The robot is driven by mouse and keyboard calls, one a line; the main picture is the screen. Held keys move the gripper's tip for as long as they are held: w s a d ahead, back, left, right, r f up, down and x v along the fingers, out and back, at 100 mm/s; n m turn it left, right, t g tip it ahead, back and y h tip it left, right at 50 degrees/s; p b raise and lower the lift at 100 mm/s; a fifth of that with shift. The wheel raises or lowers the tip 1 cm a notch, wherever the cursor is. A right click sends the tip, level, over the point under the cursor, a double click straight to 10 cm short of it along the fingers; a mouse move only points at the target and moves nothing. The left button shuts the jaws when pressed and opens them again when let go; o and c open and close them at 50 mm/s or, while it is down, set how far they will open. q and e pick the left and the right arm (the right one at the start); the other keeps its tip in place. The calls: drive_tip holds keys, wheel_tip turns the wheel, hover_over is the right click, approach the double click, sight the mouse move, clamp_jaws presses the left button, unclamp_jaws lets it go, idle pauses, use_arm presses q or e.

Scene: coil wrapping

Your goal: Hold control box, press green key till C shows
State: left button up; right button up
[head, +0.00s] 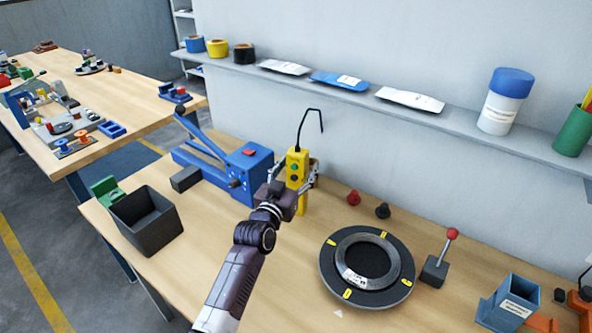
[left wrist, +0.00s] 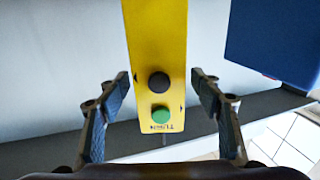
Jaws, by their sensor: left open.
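The yellow control box (head: 297,168) hangs upright from a black hooked cable (head: 304,125) above the bench in the head view. My left gripper (head: 293,182) is open, with one finger on either side of the box. In the left wrist view the yellow box (left wrist: 156,50) lies between the spread fingers (left wrist: 160,96), with gaps visible at both sides. Its face carries a black button (left wrist: 159,83) and a green key (left wrist: 160,115), with small dark lettering beside the green key. Neither finger visibly presses the key. A dark turntable (head: 330,270) with yellow marks carries a ring-shaped coil (head: 347,257); its letters are too small to read.
A blue lever machine (head: 250,165) stands left of the box, close to my gripper. A dark bin (head: 145,222) is front left. A red-knobbed lever (head: 436,268) and blue holder (head: 510,301) stand right. Red and black knobs (head: 353,197) lie behind the turntable.

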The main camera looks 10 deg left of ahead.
use_arm(q)
drive_tip(key=shift+c, duration=0.4)
drive_tip(key=c, duration=1.5)
drive_tip(key=shift+o, duration=0.2)
use_arm(e)
clamp_jaws()
